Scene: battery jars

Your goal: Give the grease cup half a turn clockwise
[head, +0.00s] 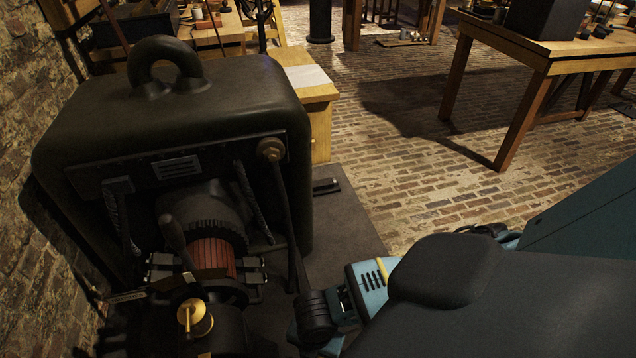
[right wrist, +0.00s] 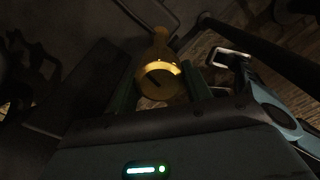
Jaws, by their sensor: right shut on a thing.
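The grease cup (right wrist: 163,82) shows in the right wrist view as a round brass cap with a dark mark on its face and a narrower brass part behind it. My right gripper (right wrist: 159,90) has one finger on each side of the cap and is shut on it. In the head view my right arm reaches to the lower right side of the dark machine (head: 180,105), and its fingertips are hidden there. A brass fitting (head: 195,318) with a yellow handle stands at the machine's front; I cannot tell if it is the same cup. My left gripper is not in view.
A brick wall (head: 30,230) stands at the left. A wooden table (head: 545,62) stands at the back right, with open brick floor before it.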

